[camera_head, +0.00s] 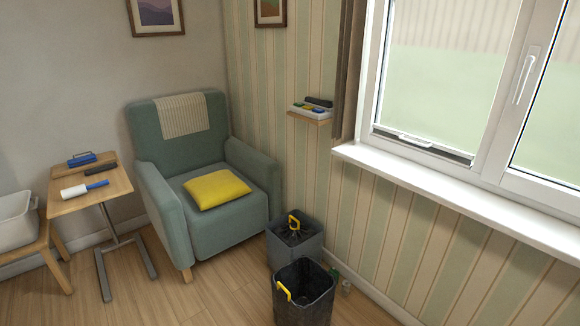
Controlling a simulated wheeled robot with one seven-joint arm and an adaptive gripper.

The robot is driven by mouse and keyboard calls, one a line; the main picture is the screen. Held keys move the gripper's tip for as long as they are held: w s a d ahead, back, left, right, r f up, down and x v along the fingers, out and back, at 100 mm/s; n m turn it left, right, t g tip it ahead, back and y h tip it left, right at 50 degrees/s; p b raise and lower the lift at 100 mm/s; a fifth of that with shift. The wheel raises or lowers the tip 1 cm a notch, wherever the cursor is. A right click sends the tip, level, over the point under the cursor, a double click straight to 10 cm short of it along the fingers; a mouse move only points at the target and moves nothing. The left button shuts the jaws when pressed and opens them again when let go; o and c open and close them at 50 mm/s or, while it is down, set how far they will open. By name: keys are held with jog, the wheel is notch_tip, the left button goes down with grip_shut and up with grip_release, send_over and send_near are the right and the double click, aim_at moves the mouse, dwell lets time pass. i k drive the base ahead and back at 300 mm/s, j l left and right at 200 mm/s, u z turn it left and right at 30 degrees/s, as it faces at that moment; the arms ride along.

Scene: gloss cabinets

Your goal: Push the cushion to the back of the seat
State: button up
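A yellow cushion (217,189) lies flat on the seat of a green armchair (238,224). It is around the middle of the seat, with bare seat showing in front of it and a strip of seat between it and the backrest. A cream ribbed cloth (184,116) hangs over the top of the backrest. My gripper is not in view.
A small wooden side table (95,195) holding several small items stands left of the chair. Two dark bins (306,291) with yellow handles stand at the chair's front right. A wall shelf (309,117) and window sill (450,190) are on the right. Floor before the chair is clear.

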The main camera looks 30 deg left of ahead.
aim_at(215, 190)
jog(key=u, duration=1.5)
jog(key=i+j+z, duration=0.25)
jog(key=i+j, duration=0.9)
jog(key=i, duration=0.5)
jog(key=i+j+z, duration=0.3)
jog(key=i+j, duration=1.15)
